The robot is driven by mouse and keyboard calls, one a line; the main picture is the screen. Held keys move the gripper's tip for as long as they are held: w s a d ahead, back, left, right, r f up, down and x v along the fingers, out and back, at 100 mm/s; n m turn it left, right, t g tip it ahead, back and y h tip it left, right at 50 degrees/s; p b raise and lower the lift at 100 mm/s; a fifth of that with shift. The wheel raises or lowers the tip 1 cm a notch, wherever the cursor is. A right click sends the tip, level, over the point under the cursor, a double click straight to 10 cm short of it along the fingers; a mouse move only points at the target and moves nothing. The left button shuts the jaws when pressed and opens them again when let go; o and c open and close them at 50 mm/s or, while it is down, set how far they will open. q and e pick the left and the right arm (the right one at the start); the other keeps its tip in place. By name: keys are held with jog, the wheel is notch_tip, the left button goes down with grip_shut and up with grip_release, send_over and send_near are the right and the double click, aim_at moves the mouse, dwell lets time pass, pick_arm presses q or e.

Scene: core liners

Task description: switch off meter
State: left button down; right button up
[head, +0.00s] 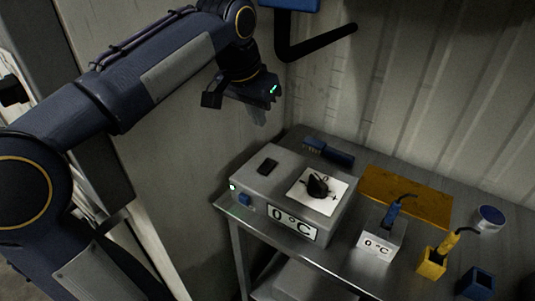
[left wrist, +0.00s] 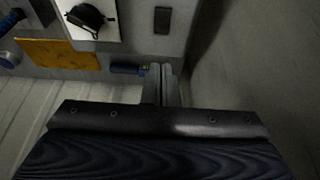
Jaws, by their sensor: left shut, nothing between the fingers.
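A large grey box (head: 256,180) with a "0 °C" display (head: 292,226) stands at the left end of the metal table. On its top are a small black switch (head: 268,166) and a black knob (head: 318,186) on a white plate. A smaller grey box (head: 380,243), also reading "0 °C", stands to its right with a blue-handled probe (head: 393,209) at it. My left gripper (head: 259,116) is shut and empty, in the air above and behind the large box. In the left wrist view its fingers (left wrist: 162,72) are together, with the switch (left wrist: 162,20) beyond them. My right gripper is not in view.
An orange board (head: 405,195) lies behind the smaller box. A blue-handled brush (head: 328,152) lies behind the large box. A yellow holder (head: 432,263), a blue holder (head: 478,283) and a round blue container (head: 490,218) stand at right. Walls close off the back and left.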

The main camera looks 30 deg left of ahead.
aim_at(271, 162)
pick_arm(q)
jog(key=b+x, duration=0.1)
jog(key=x, duration=0.3)
jog(key=b+x, duration=0.1)
jog(key=x, duration=0.4)
jog(key=b+x, duration=0.1)
jog(key=x, duration=0.3)
jog(key=shift+s+f, duration=0.25)
jog(key=shift+f, duration=0.35)
